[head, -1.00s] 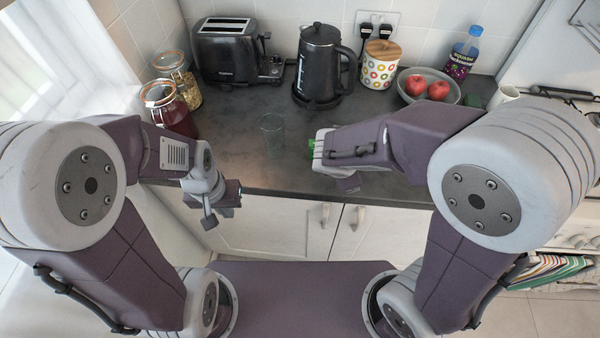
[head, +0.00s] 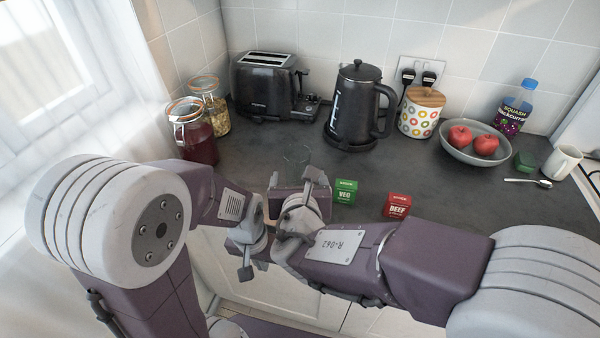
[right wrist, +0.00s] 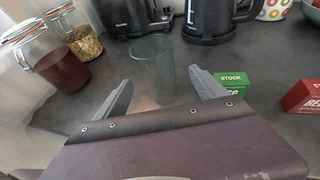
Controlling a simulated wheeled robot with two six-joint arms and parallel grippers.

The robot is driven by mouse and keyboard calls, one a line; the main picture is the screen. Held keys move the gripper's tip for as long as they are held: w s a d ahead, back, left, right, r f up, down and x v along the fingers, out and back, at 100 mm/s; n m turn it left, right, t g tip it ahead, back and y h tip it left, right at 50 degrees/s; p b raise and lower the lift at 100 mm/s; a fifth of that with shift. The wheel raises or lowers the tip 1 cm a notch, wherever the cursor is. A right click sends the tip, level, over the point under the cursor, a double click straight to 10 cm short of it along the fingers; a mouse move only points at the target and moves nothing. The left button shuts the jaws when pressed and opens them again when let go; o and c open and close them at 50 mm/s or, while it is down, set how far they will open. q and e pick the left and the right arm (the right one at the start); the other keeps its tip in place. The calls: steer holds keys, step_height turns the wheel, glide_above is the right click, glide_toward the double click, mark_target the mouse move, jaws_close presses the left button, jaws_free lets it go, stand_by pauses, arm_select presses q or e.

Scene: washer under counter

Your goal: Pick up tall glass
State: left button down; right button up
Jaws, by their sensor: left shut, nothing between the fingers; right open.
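The tall glass (head: 297,154) is clear and faint, upright on the dark counter in front of the toaster and kettle. In the right wrist view the glass (right wrist: 152,72) shows between and beyond the finger tips, its lower part between them in the picture. My right gripper (head: 291,180) is open and empty, just on the near side of the glass; its fingers (right wrist: 160,80) also show in the right wrist view. I cannot tell whether they touch the glass. My left gripper (head: 246,268) is shut and empty, lower, by the counter's front edge.
A green stock box (head: 345,191) and a red one (head: 397,205) stand right of the right gripper. Two jars (head: 192,135), a toaster (head: 265,88), a kettle (head: 354,105), a canister (head: 419,115), a fruit bowl (head: 470,155) and a mug (head: 562,163) stand around. Some counter between is clear.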

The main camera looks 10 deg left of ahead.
mark_target(299, 175)
steer(key=x, duration=0.3)
steer(key=shift+w+a+f, duration=0.1)
steer(key=shift+w+f, duration=0.1)
steer(key=shift+w, duration=0.1)
steer(key=x, duration=0.5)
steer(key=shift+w+a, duration=0.2)
steer(key=shift+w, duration=0.05)
steer(key=shift+s+r, duration=0.15)
steer(key=shift+c, duration=0.7)
steer(key=shift+d, duration=0.1)
steer(key=c, duration=1.5)
